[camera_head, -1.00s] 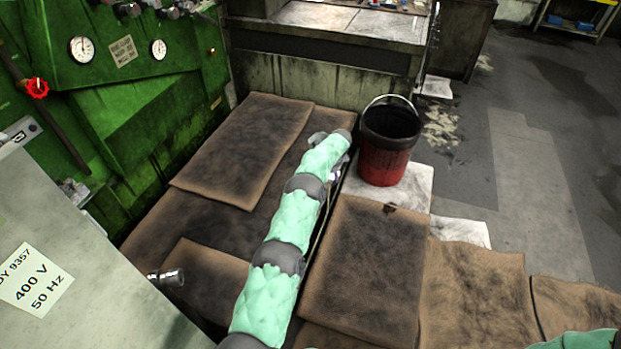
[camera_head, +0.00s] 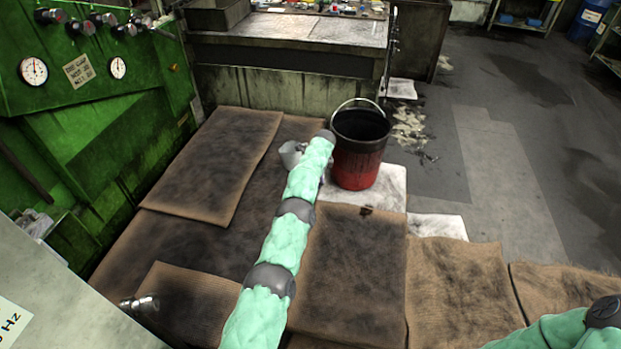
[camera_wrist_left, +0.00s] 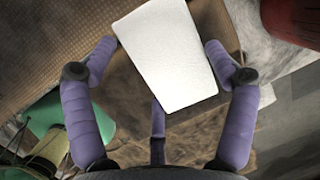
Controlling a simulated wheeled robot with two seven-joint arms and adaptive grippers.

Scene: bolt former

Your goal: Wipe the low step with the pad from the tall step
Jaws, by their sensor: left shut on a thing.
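The white pad (camera_wrist_left: 170,80) is between the two purple fingers of my left gripper (camera_wrist_left: 160,48) in the left wrist view; the gripper is shut on it. The pad is tilted, with a brown surface beneath it; I cannot tell whether they touch. Brown, dark-stained covers lie on the floor area at left (camera_head: 210,160) and beside the arm (camera_head: 352,275); I cannot tell which is the low step or the tall step. My right gripper is out of view.
A red and black bucket (camera_head: 360,160) stands on white sheets just right of my left arm's far end. A green machine (camera_head: 90,130) is at left, a grey cabinet (camera_head: 60,300) at bottom left, a workbench (camera_head: 290,60) behind. Open floor (camera_head: 500,150) is at right.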

